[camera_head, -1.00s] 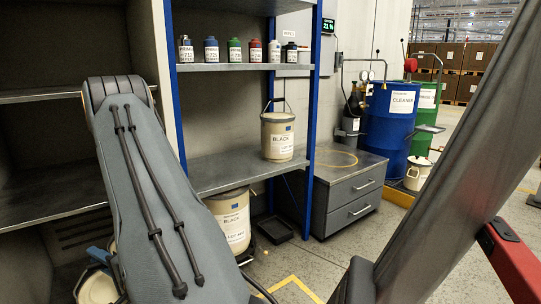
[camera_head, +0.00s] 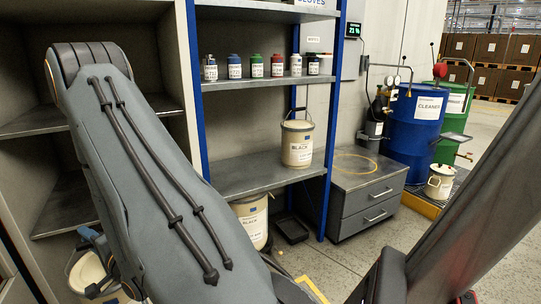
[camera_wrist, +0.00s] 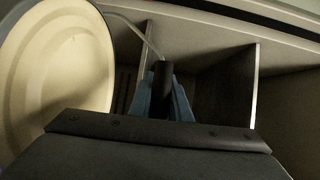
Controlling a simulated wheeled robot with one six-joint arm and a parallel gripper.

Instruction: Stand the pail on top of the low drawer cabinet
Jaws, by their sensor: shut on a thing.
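My gripper (camera_wrist: 165,98) is shut on the wire bail of a pail. The bail's dark grip sits between the bluish fingers. The pail's round cream lid (camera_wrist: 62,75) fills the left of the wrist view. In the head view the pail (camera_head: 88,272) hangs at the lower left, partly hidden behind my arm, with my gripper (camera_head: 90,236) above it. The low grey drawer cabinet (camera_head: 366,208) stands right of the shelf, apart from the pail. Its top is bare except for a yellow ring marking (camera_head: 353,163).
Another pail (camera_head: 251,218) and a black tray (camera_head: 292,229) are below. Blue (camera_head: 415,125) and green drums and a small cream pail (camera_head: 440,182) stand beyond the cabinet. Floor before the cabinet looks clear.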

